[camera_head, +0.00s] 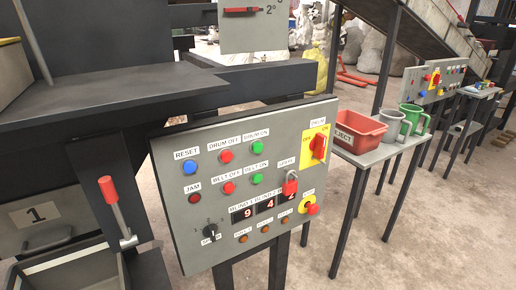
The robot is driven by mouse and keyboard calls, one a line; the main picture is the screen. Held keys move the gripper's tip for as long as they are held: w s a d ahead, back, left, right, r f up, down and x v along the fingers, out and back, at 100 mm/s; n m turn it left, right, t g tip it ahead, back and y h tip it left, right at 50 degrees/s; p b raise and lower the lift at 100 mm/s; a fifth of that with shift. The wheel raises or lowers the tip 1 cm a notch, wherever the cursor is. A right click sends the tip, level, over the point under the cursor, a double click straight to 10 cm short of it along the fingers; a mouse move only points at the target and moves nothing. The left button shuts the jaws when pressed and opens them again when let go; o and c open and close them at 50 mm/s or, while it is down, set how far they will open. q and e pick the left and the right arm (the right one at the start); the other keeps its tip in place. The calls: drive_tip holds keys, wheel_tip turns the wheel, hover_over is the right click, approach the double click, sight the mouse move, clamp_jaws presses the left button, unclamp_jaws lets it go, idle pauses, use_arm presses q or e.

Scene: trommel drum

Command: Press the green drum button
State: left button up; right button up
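The grey control panel (172,225) stands in the middle of the head view, tilted. The green drum button (262,153) is in its top row, under the label "DRUM ON" and to the right of the red "DRUM OFF" button (226,156). A second green button, "BELT ON" (257,178), sits just below it, beside the red "BELT OFF" button (229,187). Nothing covers the green drum button, and I cannot tell whether it is pressed. Neither of my grippers is in view.
A red-handled lever (108,190) stands left. A side table holds a red bin (359,132) and mugs.

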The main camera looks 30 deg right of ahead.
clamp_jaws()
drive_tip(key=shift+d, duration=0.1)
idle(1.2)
